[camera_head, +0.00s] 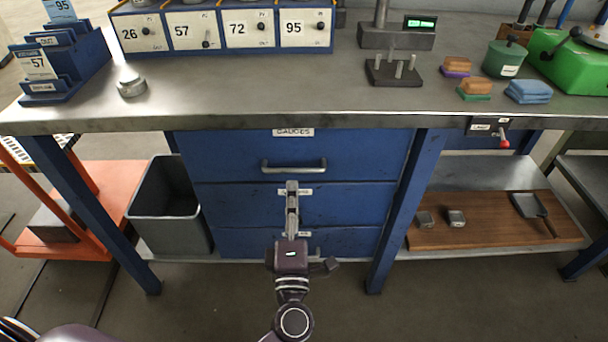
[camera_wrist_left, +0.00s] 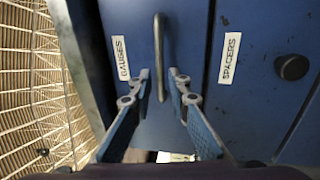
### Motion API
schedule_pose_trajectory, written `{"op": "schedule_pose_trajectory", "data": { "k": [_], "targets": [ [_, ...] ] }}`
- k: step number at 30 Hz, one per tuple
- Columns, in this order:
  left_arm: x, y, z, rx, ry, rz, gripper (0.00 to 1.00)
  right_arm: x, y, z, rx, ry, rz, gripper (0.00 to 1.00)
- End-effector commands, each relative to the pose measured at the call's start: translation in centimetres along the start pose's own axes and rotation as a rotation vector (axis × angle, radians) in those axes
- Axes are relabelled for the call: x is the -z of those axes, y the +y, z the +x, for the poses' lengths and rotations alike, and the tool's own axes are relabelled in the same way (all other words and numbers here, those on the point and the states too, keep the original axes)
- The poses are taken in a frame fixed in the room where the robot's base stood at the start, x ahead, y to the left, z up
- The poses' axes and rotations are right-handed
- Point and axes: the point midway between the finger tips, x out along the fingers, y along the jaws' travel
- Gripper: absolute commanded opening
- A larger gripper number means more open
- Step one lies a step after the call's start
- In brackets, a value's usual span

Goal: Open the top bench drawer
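The top bench drawer (camera_head: 230,155) is blue with a GAUGES label and looks shut, level with the drawers below. Its grey bar handle (camera_head: 294,166) runs across the middle of its front. My left gripper (camera_head: 291,188) is in front of the drawers, just below that handle in the head view. In the left wrist view the gripper (camera_wrist_left: 161,74) is open, one finger on each side of the handle (camera_wrist_left: 159,45), with gaps on both sides and nothing gripped. How far the fingertips reach past the bar is hard to tell. My right gripper is not in view.
The SPACERS drawer (camera_head: 345,203) and a lower drawer (camera_head: 340,241) are below. Blue bench legs (camera_head: 405,205) flank the drawers. A grey bin (camera_head: 170,215) stands at left, a wooden board (camera_head: 480,232) with tools lies on the right shelf. The floor in front is clear.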

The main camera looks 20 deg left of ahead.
Motion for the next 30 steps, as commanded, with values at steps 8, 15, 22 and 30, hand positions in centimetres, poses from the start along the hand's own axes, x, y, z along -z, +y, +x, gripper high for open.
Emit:
{"op": "schedule_pose_trajectory", "data": {
  "k": [8,15,22,30],
  "targets": [
    [-0.1,0.1,4.5,-0.003,-0.001,0.002,0.17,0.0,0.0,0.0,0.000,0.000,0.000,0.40],
    [-0.1,0.0,6.8,0.000,-0.002,0.004,0.17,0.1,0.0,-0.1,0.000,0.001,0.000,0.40],
    [-0.1,0.0,7.0,0.001,-0.003,0.005,0.17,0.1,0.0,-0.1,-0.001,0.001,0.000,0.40],
    [-0.1,0.0,7.0,0.001,-0.003,0.005,0.00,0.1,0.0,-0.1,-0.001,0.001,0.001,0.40]
  ]
}}
